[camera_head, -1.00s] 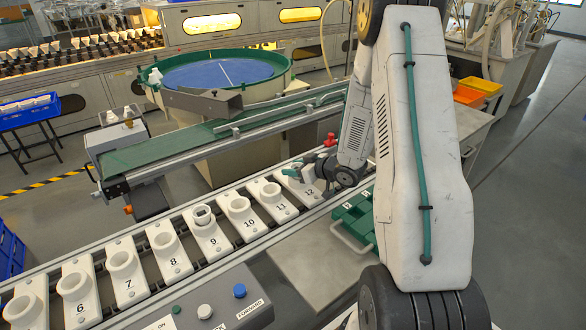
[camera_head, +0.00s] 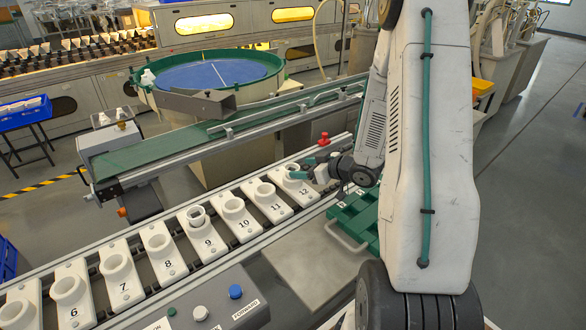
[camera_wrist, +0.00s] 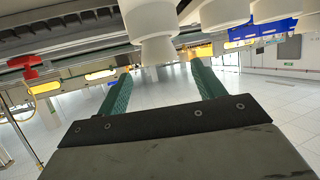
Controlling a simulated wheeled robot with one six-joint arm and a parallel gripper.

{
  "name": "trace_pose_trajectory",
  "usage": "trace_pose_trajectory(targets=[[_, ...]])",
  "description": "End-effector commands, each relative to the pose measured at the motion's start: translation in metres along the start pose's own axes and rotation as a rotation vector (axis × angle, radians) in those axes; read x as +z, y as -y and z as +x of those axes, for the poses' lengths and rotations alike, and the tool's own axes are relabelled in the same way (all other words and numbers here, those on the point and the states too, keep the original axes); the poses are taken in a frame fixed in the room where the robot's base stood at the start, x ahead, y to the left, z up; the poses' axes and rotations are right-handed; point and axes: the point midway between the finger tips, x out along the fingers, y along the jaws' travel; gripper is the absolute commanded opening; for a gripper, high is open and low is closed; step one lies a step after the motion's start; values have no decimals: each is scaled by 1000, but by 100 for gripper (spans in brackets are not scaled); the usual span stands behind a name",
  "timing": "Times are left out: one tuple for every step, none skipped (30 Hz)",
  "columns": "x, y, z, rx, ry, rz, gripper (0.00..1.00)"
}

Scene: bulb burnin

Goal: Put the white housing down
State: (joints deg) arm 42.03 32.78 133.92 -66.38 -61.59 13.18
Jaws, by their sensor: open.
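The white housing (camera_wrist: 158,50) shows in the wrist view as a narrower white piece projecting from the wide white cup (camera_wrist: 151,15) of a holder; that view is upside down. In the head view this is the holder marked 12 (camera_head: 306,190), at the far end of the row, where my gripper partly hides the cup. My gripper (camera_head: 302,175) has green fingers and is at that cup. In the wrist view the fingers of my gripper (camera_wrist: 161,70) are spread apart, with a gap to the housing on both sides.
A row of numbered white holders (camera_head: 232,215) runs along the line, with a ring-like piece in the cup of 9. A green conveyor (camera_head: 170,152) lies behind, and a red part (camera_head: 323,139) stands past holder 12. A green tray (camera_head: 352,222) and control box (camera_head: 215,300) are in front.

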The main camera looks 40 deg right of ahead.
Motion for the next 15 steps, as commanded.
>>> trace_pose_trajectory(targets=[[0,-1,-12,4,0,1,68],[0,-1,-18,5,0,0,68],[0,-1,-24,4,0,-1,68],[0,-1,-30,4,0,0,68],[0,0,-34,3,1,0,68],[0,0,-39,3,1,0,68],[0,-1,-42,3,0,0,68],[0,-1,-45,2,0,0,68],[0,0,-48,1,1,-1,68],[0,0,-49,2,2,-2,68],[-1,0,-50,5,7,-5,68],[-4,-1,-50,15,18,-14,68],[-7,-2,-50,26,32,-24,68],[-11,-3,-50,44,51,-36,68],[-18,-5,-48,72,83,-57,68]])
